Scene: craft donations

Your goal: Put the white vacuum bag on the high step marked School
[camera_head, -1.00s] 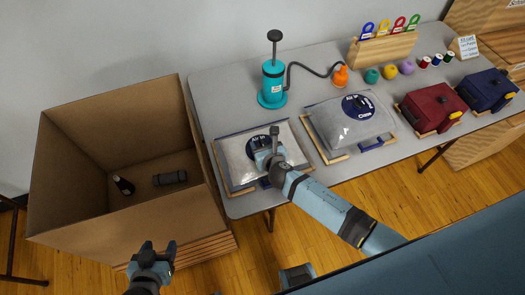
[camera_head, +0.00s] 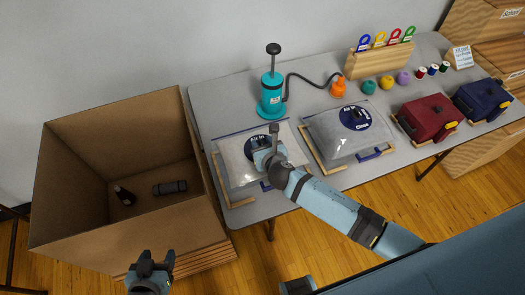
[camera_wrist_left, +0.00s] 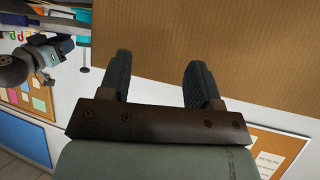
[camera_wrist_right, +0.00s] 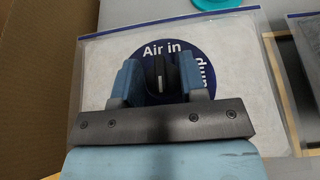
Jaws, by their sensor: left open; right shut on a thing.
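The white vacuum bag (camera_head: 236,157) lies at the table's left end, on a wooden-edged carrier with a blue handle. Its round blue label, partly hidden, shows "Air in" in the right wrist view (camera_wrist_right: 103,88). My right gripper (camera_head: 266,152) is over the bag, shut on the black valve knob (camera_wrist_right: 160,76) at the label's middle. My left gripper (camera_head: 151,264) is open and empty, low in front of the cardboard box. It also shows in the left wrist view (camera_wrist_left: 158,75). The wooden steps (camera_head: 489,22) with a "School" sign (camera_head: 511,13) stand at the upper right, partly cut off.
A grey, fuller bag (camera_head: 338,136) lies right of the white one, then a red case (camera_head: 425,117) and a blue case (camera_head: 480,100). A teal pump (camera_head: 271,95) with a black hose stands behind. An open cardboard box (camera_head: 85,225) stands left of the table (camera_head: 215,100).

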